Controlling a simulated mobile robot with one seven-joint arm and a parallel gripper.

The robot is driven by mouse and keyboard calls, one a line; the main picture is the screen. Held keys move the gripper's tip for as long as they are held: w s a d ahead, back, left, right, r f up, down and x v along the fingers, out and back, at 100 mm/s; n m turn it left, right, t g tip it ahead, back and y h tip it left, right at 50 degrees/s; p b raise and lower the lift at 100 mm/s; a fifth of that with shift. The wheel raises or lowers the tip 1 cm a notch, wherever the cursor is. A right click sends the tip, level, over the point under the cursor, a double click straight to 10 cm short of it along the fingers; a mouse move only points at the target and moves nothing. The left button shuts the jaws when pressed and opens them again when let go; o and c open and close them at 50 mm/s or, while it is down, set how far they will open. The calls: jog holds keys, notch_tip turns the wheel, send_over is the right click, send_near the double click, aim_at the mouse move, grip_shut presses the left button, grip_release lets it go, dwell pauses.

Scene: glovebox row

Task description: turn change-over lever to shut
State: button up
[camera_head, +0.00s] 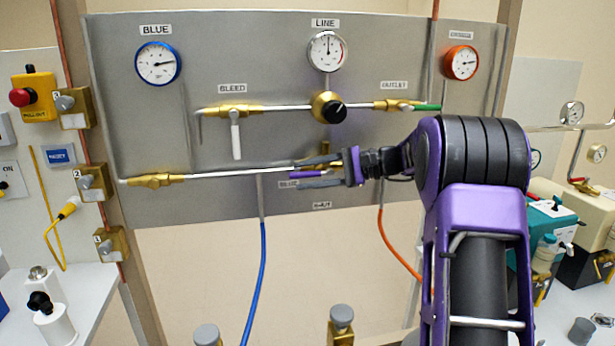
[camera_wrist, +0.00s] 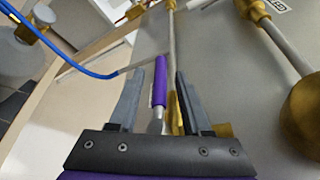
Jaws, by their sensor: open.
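The change-over lever (camera_head: 303,174) has a purple handle and lies roughly level, pointing left, low on the grey panel. In the wrist view its purple grip (camera_wrist: 160,84) and metal stem stand between my two fingers, with gaps on both sides. My gripper (camera_head: 316,172) is open around the lever, not closed on it; it also shows in the wrist view (camera_wrist: 157,88). A small label reading BLUE (camera_head: 289,184) is beside the lever, and the SHUT label (camera_head: 322,205) is below. My gripper hides most of the lever's pivot.
A metal pipe (camera_head: 235,173) runs just behind the lever. The bleed handle (camera_head: 236,140) hangs at upper left and a black-knobbed regulator (camera_head: 328,107) sits above. A blue hose (camera_head: 263,265) and an orange hose (camera_head: 393,245) hang below. The space beneath the panel's middle is open.

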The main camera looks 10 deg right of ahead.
jog(key=shift+a, duration=0.1)
grip_shut()
dwell(1.4)
